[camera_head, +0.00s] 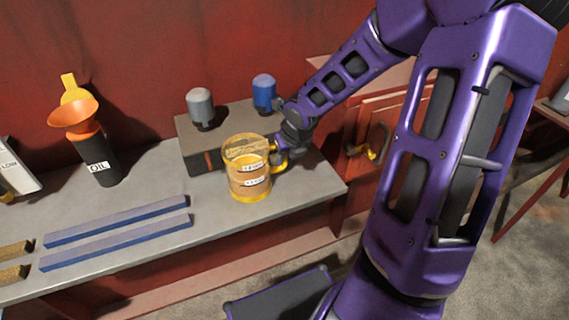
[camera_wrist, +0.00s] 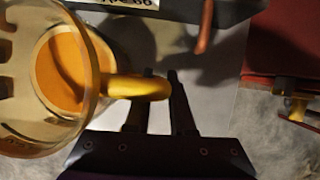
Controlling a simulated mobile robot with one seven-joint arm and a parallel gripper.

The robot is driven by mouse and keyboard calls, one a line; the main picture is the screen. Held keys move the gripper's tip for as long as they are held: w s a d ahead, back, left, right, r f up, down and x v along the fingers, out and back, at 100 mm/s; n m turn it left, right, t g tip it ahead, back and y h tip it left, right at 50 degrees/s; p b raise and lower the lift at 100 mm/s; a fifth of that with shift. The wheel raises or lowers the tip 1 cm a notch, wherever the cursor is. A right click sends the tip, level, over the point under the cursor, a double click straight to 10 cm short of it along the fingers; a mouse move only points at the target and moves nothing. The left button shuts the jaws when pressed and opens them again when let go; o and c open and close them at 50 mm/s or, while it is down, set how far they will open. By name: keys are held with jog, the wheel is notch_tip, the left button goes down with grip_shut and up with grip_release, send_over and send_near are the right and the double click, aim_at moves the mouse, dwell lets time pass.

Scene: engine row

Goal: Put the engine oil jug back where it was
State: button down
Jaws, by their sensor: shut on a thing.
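The engine oil jug (camera_head: 248,185) is a see-through amber jug with a yellow rim, base and handle, and pale labels on its side. It is upright at the right part of the grey bench, in front of a dark box. I cannot tell whether its base touches the bench. My gripper (camera_head: 283,155) comes from the right and is shut on the jug's handle. In the wrist view the jug (camera_wrist: 95,50) fills the left side, with amber oil inside. Its yellow handle (camera_wrist: 140,88) lies at the dark fingers of my gripper (camera_wrist: 154,78).
The dark box (camera_head: 200,150) carries a grey canister (camera_head: 200,107) and a blue canister (camera_head: 264,92). A black oil bottle (camera_head: 94,160) with an orange funnel (camera_head: 73,113) stands left. Two blue bars (camera_head: 120,225) lie along the grey bench (camera_head: 150,185). A red cabinet (camera_head: 375,115) stands right.

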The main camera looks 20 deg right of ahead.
jog(key=c, duration=0.8)
grip_release()
jog(key=shift+o, duration=0.2)
jog(key=p+v, duration=0.6)
jog(key=v, duration=0.6)
jog(key=shift+p, duration=0.3)
